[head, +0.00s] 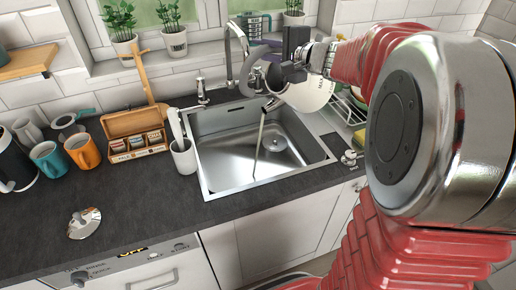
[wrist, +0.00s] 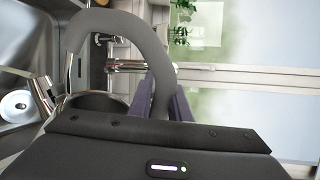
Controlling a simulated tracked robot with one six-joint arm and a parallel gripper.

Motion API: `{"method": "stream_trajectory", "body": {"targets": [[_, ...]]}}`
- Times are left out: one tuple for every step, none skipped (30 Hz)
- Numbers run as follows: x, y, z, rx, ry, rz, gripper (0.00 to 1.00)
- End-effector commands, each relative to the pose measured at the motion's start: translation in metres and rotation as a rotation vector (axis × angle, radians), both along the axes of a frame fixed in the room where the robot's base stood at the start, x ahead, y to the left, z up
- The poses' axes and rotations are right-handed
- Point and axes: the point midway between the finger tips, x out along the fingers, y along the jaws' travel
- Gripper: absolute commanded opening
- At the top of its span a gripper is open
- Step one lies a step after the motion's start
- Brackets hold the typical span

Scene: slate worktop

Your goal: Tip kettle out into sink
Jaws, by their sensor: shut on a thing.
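The kettle (head: 276,80) hangs tilted above the sink (head: 215,150), its spout pointing down. A thin stream runs from the spout into the basin near the drain. My gripper (head: 272,52) is shut on its grey handle. In the wrist view the handle (wrist: 115,22) loops up between the dark fingers of my gripper (wrist: 163,85). The kettle's steel spout (wrist: 40,92) points left toward the sink (wrist: 18,45). The kettle's top looks open and dark; its contents are hidden.
A steel tap (head: 228,62) stands behind the sink, close to the kettle. A white utensil pot (head: 183,158) and a wooden box (head: 134,134) stand left of it. Mugs (head: 83,150) are further left. A dish rack (head: 350,105) is at the right. The front left worktop is mostly clear.

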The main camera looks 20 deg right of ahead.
Motion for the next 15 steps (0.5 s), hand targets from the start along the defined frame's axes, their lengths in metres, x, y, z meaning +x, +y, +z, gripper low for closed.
{"method": "stream_trajectory", "body": {"targets": [[0.000,0.002,0.005,-0.012,-0.009,0.001,0.00],[0.000,0.002,0.005,-0.016,-0.010,0.001,0.00],[-0.001,0.003,0.006,-0.021,-0.012,0.001,0.00],[-0.001,0.004,0.006,-0.026,-0.012,0.001,0.00],[-0.001,0.004,0.007,-0.030,-0.014,0.001,0.00],[-0.001,0.005,0.008,-0.034,-0.015,0.001,0.00],[-0.001,0.006,0.008,-0.039,-0.016,0.001,0.00],[-0.002,0.007,0.009,-0.042,-0.017,0.001,0.00],[-0.002,0.007,0.009,-0.048,-0.018,0.001,0.00],[-0.002,0.008,0.009,-0.052,-0.019,0.001,0.00],[-0.002,0.009,0.010,-0.056,-0.019,0.001,0.00],[-0.002,0.009,0.010,-0.062,-0.021,0.000,0.00],[-0.003,0.010,0.011,-0.067,-0.022,0.000,0.00],[-0.003,0.011,0.011,-0.070,-0.024,0.001,0.00],[-0.003,0.013,0.011,-0.075,-0.025,0.001,0.00]]}}
